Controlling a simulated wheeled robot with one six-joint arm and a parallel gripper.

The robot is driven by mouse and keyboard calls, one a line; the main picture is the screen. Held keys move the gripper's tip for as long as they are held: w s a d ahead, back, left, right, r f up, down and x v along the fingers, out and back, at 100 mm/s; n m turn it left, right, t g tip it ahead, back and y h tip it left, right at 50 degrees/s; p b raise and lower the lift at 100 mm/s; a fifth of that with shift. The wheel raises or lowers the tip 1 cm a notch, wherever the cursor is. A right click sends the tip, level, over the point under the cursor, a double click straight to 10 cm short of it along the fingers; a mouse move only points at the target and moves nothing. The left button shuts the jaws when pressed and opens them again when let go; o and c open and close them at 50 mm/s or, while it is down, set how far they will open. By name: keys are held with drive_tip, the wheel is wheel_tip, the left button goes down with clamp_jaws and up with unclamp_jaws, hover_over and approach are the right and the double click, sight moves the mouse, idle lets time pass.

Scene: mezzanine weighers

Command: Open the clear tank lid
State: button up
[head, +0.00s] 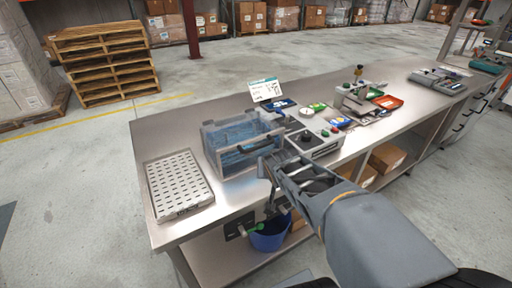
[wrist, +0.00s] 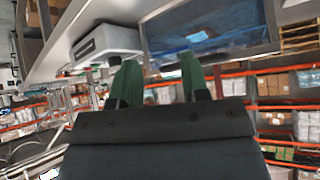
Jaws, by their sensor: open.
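The clear tank (head: 218,158) stands on the steel bench, with blue contents showing through its walls. A dark handle bar (head: 262,143) runs along its front right side. No raised lid panel shows; the lid seems to lie flat on top, but its edges are hard to make out. My gripper (head: 268,165) is in front of the tank's right front corner, close to it; I cannot tell if it touches. In the wrist view its two green fingers (wrist: 158,75) are apart with nothing between them, and the tank (wrist: 205,35) shows beyond them.
A perforated white tray (head: 178,185) lies left of the tank on the bench (head: 150,140). A grey control box (head: 312,142) with knobs stands right of the tank, near my arm. A sign (head: 265,90) stands behind. A blue bucket (head: 270,235) is below the bench top.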

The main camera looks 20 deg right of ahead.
sight(259, 146)
drive_tip(key=w+d+f+m+t+y+b, duration=0.2)
drive_tip(key=w+d+m+t+y+b, duration=0.25)
drive_tip(key=w+d+t, duration=0.35)
drive_tip(key=s+f+m+t+y+b, duration=0.1)
drive_tip(key=s+f+m+y+b, duration=0.1)
drive_tip(key=s+y, duration=0.5)
drive_tip(key=shift+y, duration=0.55)
drive_tip(key=x, duration=1.3)
drive_tip(key=shift+w+r, duration=0.25)
drive_tip(key=shift+w, duration=0.2)
clamp_jaws()
